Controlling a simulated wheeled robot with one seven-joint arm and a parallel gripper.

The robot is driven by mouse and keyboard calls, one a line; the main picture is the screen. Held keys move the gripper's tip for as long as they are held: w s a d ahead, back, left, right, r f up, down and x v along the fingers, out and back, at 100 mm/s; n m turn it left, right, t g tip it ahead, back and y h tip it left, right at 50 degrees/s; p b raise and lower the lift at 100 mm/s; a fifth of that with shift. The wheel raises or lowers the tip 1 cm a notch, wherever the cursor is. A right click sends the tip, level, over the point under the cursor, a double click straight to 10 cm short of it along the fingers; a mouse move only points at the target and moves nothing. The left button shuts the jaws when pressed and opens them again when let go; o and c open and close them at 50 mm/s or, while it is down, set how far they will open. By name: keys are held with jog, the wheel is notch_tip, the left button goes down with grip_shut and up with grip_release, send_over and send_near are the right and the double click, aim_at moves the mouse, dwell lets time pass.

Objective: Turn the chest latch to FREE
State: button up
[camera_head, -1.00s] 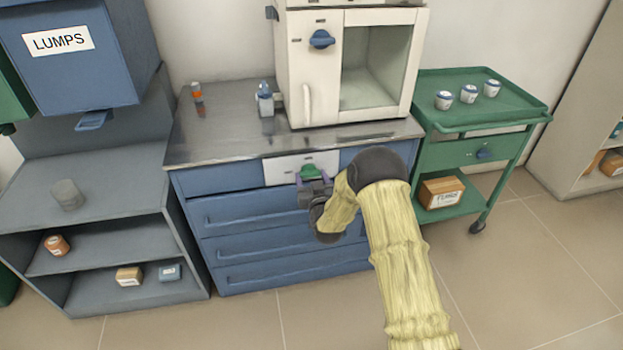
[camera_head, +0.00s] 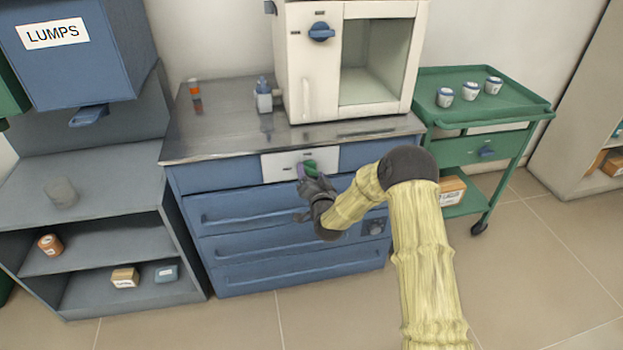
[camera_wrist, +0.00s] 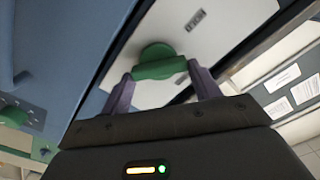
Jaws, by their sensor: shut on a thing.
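The chest latch is a green knob with a bar handle (camera_head: 310,167) on a white plate (camera_head: 277,168) at the top of the blue drawer chest (camera_head: 235,206). In the wrist view, the latch's bar (camera_wrist: 160,69) lies between my two purple fingers, one at each end. My gripper (camera_head: 307,174) is shut on the latch, and it also shows in the wrist view (camera_wrist: 163,82). The bar looks tilted in the head view. A small dark mark (camera_wrist: 195,20) on the plate is too small to read.
A white furnace (camera_head: 310,75) stands on the chest's metal top, with small bottles to its left. A green trolley (camera_head: 487,150) with several jars is at right. Grey shelves (camera_head: 100,247) are at left. Open floor lies in front.

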jog(key=m, duration=0.2)
jog(key=m+b, duration=0.2)
jog(key=m, duration=0.1)
jog(key=shift+d+f+m, duration=0.15)
jog(key=shift+f+m, duration=0.1)
jog(key=shift+m, duration=0.05)
jog(key=m+b, duration=0.1)
jog(key=m, duration=0.4)
dwell(0.4)
jog(key=o, duration=1)
jog(key=p+v, duration=0.1)
jog(key=v, duration=1.6)
jog(key=shift+s+r, duration=0.1)
jog(key=shift+s, duration=0.1)
